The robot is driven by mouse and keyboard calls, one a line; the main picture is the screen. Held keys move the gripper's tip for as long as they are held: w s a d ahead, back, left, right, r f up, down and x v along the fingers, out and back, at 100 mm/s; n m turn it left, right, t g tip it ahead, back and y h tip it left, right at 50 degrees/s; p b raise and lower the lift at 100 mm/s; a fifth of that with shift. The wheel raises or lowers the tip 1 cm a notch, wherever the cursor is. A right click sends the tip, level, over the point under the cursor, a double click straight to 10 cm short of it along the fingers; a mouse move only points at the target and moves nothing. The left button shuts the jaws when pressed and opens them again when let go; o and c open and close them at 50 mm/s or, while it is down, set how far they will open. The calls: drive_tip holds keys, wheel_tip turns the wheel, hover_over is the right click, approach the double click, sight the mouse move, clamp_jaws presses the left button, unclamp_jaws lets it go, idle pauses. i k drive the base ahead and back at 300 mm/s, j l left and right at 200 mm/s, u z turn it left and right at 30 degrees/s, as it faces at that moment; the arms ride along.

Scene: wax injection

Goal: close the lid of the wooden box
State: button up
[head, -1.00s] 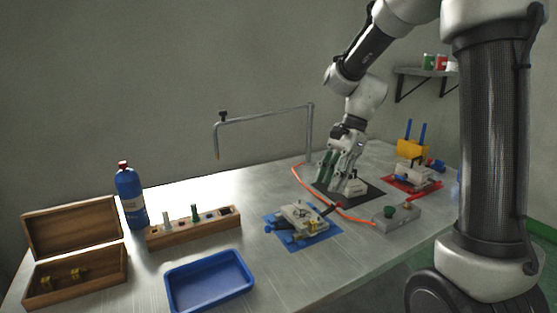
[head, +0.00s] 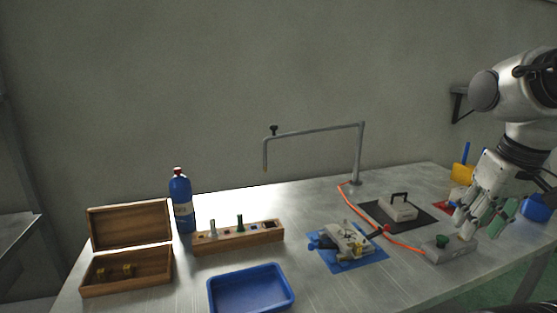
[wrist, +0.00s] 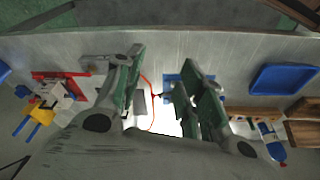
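The wooden box (head: 126,270) stands at the left end of the table in the head view. Its lid (head: 130,223) is raised, standing nearly upright at the back edge. Small brass-coloured pieces (head: 127,270) lie inside. In the wrist view, part of the box shows at the right edge (wrist: 303,132). My gripper (head: 481,226) is at the far right of the head view, over the grey block with the green knob, far from the box. In the wrist view its green-padded fingers (wrist: 163,75) are spread apart with nothing between them.
A blue bottle (head: 182,203) and a wooden peg rack (head: 238,237) stand close right of the box. A blue tray (head: 251,288) lies in front. A bent metal pipe stand (head: 358,150), a blue mat (head: 372,256) with a fixture and an orange cable (head: 352,207) occupy the middle and right.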

sight(116, 227)
drive_tip(key=k+j+u, duration=0.1)
drive_tip(key=j+u, duration=0.45)
drive_tip(key=u, duration=0.2)
drive_tip(key=j+u, duration=0.35)
drive_tip(key=i+j+z, duration=0.15)
drive_tip(key=j, duration=0.15)
drive_tip(key=j+z, duration=0.2)
drive_tip(key=j, duration=0.15)
drive_tip(key=i+j+z, duration=0.15)
drive_tip(key=j, duration=0.2)
